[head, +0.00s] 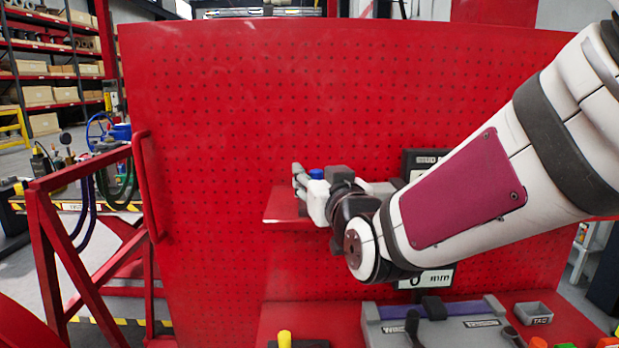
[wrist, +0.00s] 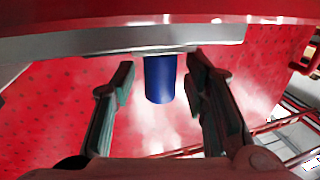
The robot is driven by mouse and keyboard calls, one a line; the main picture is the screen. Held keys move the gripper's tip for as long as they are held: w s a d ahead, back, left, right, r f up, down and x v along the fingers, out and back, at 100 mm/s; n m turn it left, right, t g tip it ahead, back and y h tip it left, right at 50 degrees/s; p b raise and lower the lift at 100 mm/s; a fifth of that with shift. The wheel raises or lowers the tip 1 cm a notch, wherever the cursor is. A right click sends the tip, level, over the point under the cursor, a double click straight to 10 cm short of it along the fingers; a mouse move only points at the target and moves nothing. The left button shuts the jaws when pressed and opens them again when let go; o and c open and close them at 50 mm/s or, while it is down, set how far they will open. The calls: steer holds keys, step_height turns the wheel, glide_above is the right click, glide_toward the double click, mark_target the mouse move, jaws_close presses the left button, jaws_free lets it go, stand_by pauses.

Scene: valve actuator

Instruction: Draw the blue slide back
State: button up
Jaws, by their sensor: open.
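A blue cylindrical piece (wrist: 160,82) stands out below a grey metal strip (wrist: 130,43) in the wrist view, and I take it to be the blue slide. My gripper (wrist: 161,70) is open, with one finger on each side of it. Gaps show between the blue piece and both fingers, and the fingertips lie near the strip. In the head view, my gripper (head: 301,179) is at the red shelf, beside a small blue part (head: 316,173). My wrist and forearm hide much of the mechanism behind.
A red perforated panel (head: 220,110) stands behind, with a red shelf (head: 285,208) under my gripper. A red frame (head: 45,230) stands at left. The panel left of my gripper is clear.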

mark_target(316, 171)
step_height(316, 171, up, 10)
steer(key=shift+r, duration=0.1)
stand_by(0.4)
steer(key=s+d+f+m+g+h, duration=0.1)
steer(key=s+d+f+g, duration=0.3)
steer(key=s+f, duration=0.3)
steer(key=s+d+f+m+g+h, duration=0.1)
steer(key=s+d+f+g+h, duration=0.1)
steer(key=s+d+f+g, duration=0.2)
steer(key=s+d+f+m+g+h, duration=0.1)
steer(key=s+d+f+g, duration=0.3)
steer(key=s+d+f, duration=0.5)
steer(key=s+f, duration=0.1)
steer(key=s, duration=0.8)
steer(key=shift+s+f+g+h, duration=0.3)
steer(key=shift+s+f+h, duration=0.05)
steer(key=shift+f+h, duration=0.05)
